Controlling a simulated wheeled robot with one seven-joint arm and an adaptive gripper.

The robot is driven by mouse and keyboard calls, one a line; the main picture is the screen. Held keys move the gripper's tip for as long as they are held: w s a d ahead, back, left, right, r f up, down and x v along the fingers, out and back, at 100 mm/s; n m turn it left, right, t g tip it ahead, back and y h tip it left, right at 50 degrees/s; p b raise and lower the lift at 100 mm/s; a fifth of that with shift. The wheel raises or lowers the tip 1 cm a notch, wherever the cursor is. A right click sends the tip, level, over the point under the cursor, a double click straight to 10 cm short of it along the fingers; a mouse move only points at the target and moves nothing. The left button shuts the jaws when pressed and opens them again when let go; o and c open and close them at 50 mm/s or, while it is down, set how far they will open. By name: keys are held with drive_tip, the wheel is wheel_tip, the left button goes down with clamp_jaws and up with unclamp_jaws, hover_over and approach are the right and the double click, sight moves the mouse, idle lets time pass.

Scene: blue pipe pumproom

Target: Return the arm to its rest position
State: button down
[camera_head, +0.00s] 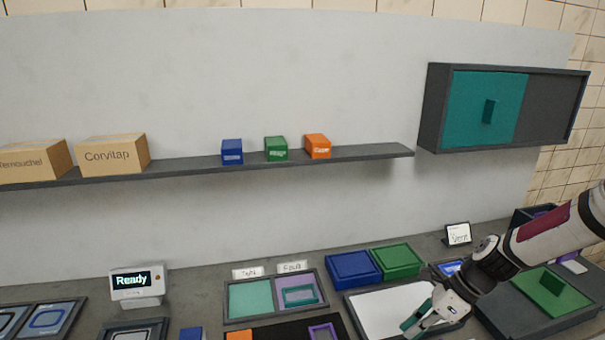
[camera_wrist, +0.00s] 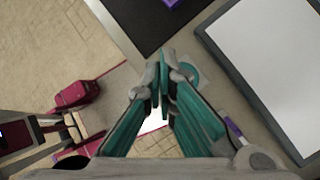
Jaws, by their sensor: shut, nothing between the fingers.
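My gripper (camera_head: 424,318) is at the lower right of the head view, over the front edge of a tray with a white surface (camera_head: 385,312). Its teal fingers are shut and empty. In the wrist view the closed fingertips (camera_wrist: 163,85) show at the centre, pointing down past the counter's edge. The white tray surface (camera_wrist: 275,60) is to their right there. My arm reaches in from the right side of the head view.
A blue box (camera_head: 352,268) and a green box (camera_head: 398,260) stand behind the tray. A dark case with a green lid (camera_head: 553,292) lies under my arm. A shelf (camera_head: 375,153) and a wall cabinet with a teal door (camera_head: 470,105) are above. A display reading "Ready" (camera_head: 135,282) stands left.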

drive_tip(key=s+a+r+n+t+h+b, duration=0.2)
drive_tip(key=s+r+n, duration=0.4)
drive_tip(key=r+n, duration=0.6)
drive_tip(key=s+a+r+n+t+h+b, duration=0.3)
drive_tip(key=s+r+n, duration=0.4)
drive_tip(key=r+n, duration=0.5)
drive_tip(key=shift+a+r+h, duration=0.5)
drive_tip(key=shift+a+h, duration=0.05)
drive_tip(key=shift+h, duration=0.15)
